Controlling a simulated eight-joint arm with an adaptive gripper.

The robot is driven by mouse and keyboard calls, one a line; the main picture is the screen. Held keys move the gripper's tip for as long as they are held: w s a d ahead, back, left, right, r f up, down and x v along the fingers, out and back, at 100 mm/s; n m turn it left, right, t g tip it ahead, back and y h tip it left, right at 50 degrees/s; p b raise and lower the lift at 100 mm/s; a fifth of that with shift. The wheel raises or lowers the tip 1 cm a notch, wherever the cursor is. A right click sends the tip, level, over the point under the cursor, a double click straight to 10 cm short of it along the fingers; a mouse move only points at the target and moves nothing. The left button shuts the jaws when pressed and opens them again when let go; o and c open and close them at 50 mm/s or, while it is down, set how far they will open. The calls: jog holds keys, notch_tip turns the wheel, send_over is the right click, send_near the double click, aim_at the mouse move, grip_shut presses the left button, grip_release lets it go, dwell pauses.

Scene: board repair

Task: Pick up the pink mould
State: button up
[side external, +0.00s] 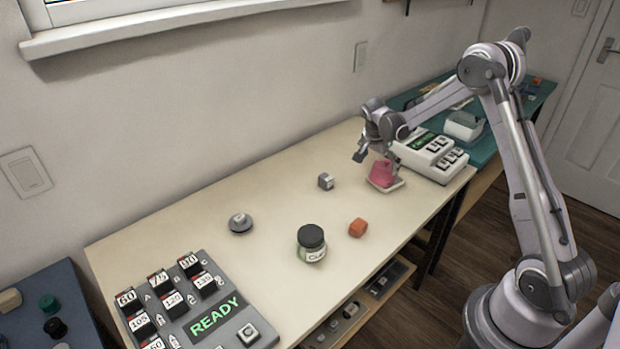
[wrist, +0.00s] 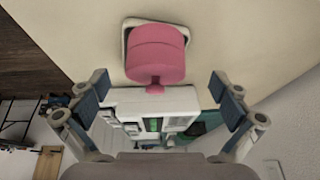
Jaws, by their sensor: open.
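The pink mould (side external: 380,173) sits on a small white tray (side external: 398,185) towards the far right end of the table. In the wrist view the mould (wrist: 155,52) is a rounded pink body with a small knob, and the tray's rim (wrist: 128,30) shows behind it. My gripper (side external: 376,158) is at the mould in the side view, on its upper left. In the wrist view my gripper (wrist: 156,100) has its two fingers spread wide, with the mould beyond them and nothing held. Whether a finger touches the mould cannot be told.
A white device with a green display (side external: 428,153) stands close behind the mould. A grey cube (side external: 326,181), an orange block (side external: 357,228), a dark-lidded jar (side external: 311,243) and a round grey piece (side external: 240,223) stand on the table. A panel reading READY (side external: 215,316) is at the near left.

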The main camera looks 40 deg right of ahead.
aim_at(382, 167)
jog(key=shift+s+x, duration=0.15)
jog(key=shift+x, duration=1.15)
jog(key=shift+s+x, duration=0.15)
jog(key=shift+x, duration=1.2)
